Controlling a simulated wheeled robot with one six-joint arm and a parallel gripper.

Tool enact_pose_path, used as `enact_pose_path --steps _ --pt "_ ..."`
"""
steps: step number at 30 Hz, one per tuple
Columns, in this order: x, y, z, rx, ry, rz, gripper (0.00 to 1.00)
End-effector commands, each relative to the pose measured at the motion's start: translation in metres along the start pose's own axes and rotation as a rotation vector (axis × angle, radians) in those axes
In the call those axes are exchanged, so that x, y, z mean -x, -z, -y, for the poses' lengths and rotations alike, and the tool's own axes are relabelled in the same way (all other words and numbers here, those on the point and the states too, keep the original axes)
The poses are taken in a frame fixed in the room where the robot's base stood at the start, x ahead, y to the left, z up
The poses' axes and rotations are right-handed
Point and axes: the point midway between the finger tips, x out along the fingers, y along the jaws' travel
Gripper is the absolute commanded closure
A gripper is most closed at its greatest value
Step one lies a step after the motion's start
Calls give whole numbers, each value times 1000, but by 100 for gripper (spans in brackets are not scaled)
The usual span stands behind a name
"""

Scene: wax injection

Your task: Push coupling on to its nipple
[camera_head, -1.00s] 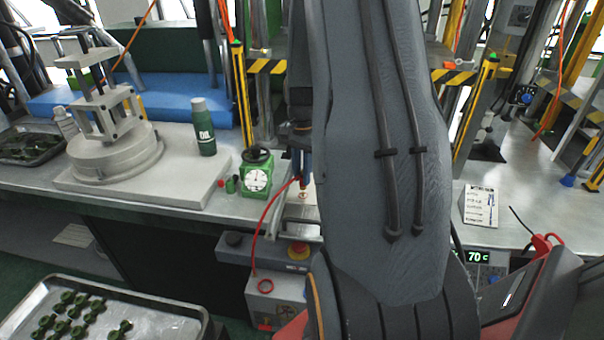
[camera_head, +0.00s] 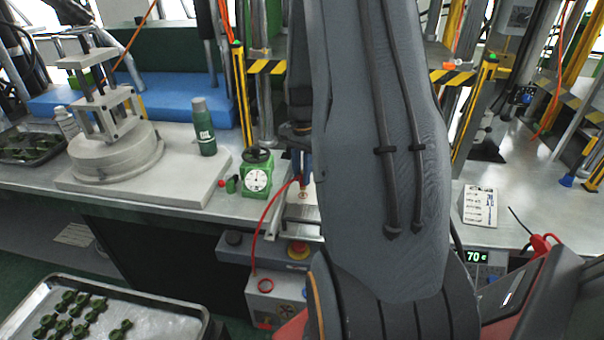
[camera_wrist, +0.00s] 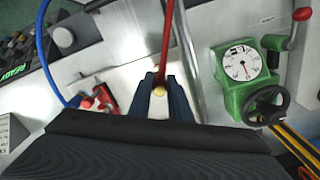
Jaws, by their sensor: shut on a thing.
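My gripper (camera_wrist: 160,84) is shut on the end of a red hose, with a small brass coupling (camera_wrist: 159,92) between its dark blue fingers in the wrist view. In the head view my gripper (camera_head: 304,164) points down behind my arm. The red hose (camera_head: 266,218) runs from it down to a grey box. A small copper-coloured fitting (camera_head: 303,193) shows just below the fingertips, over a light metal plate. I cannot tell whether it is the nipple or part of the coupling, nor whether the two touch.
A green dial gauge with a black handwheel (camera_head: 257,173) stands close to the left of my gripper. A green bottle (camera_head: 203,127) and a round grey mould press (camera_head: 115,152) stand further left. A tray (camera_head: 190,312) of green parts lies at the lower left. My arm hides the middle.

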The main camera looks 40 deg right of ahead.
Motion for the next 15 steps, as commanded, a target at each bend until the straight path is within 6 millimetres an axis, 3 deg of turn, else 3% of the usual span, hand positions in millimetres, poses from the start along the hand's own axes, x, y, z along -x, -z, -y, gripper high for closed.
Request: enact_pose_path --steps 15 --pt "-5 0 0 0 0 0 100"
